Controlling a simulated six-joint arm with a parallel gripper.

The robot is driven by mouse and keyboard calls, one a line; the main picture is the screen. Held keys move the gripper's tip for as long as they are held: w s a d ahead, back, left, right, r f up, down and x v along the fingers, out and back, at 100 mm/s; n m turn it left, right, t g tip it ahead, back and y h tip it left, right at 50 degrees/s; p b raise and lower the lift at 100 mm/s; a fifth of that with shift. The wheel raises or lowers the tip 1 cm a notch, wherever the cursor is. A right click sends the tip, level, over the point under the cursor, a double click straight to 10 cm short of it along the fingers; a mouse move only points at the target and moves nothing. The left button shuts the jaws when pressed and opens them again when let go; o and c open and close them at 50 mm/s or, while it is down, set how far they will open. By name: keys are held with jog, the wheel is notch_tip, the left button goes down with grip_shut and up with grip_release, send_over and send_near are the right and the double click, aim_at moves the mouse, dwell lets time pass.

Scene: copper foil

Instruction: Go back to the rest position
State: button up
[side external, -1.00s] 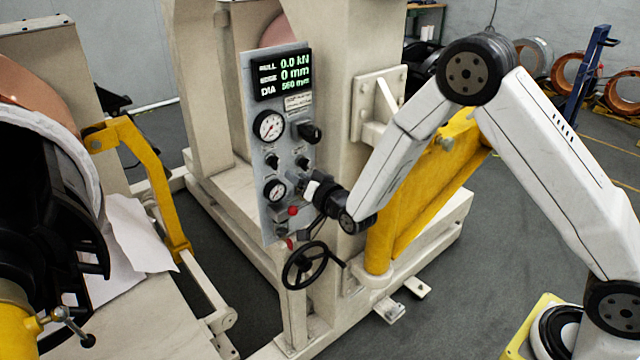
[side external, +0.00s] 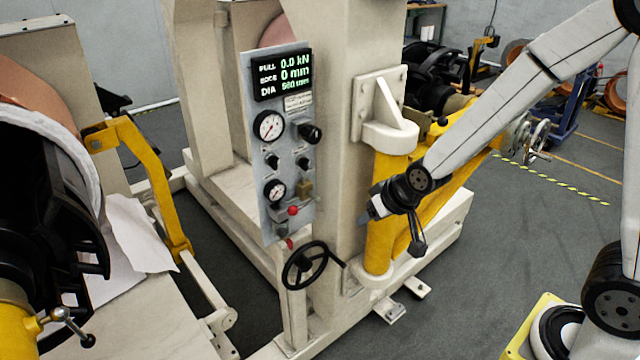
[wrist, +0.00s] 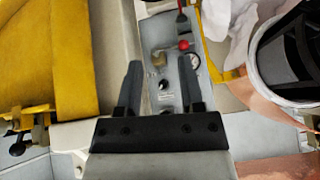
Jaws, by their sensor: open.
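My gripper (side external: 372,208) is in front of the yellow post, to the right of the control panel and apart from it. In the wrist view my gripper (wrist: 161,80) shows two dark fingers spread apart with nothing between them. The grey control panel (side external: 264,215) carries a lit display (side external: 282,74), gauges, dark knobs and a red button (side external: 293,210). In the wrist view the panel (wrist: 165,38) lies beyond the fingers, with its red button (wrist: 184,45) near the top.
A black handwheel (side external: 305,265) stands below the panel. The yellow swing arm (side external: 385,215) is close behind my gripper. A copper coil (side external: 30,70) and black mandrel (side external: 50,210) are at left. Open grey floor (side external: 520,240) lies at right.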

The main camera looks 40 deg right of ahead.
jog(key=s+d+n+g, duration=0.1)
jog(key=s+g, duration=0.3)
jog(key=s, duration=0.7)
jog(key=shift+d+n, duration=0.25)
jog(key=shift+n, duration=0.05)
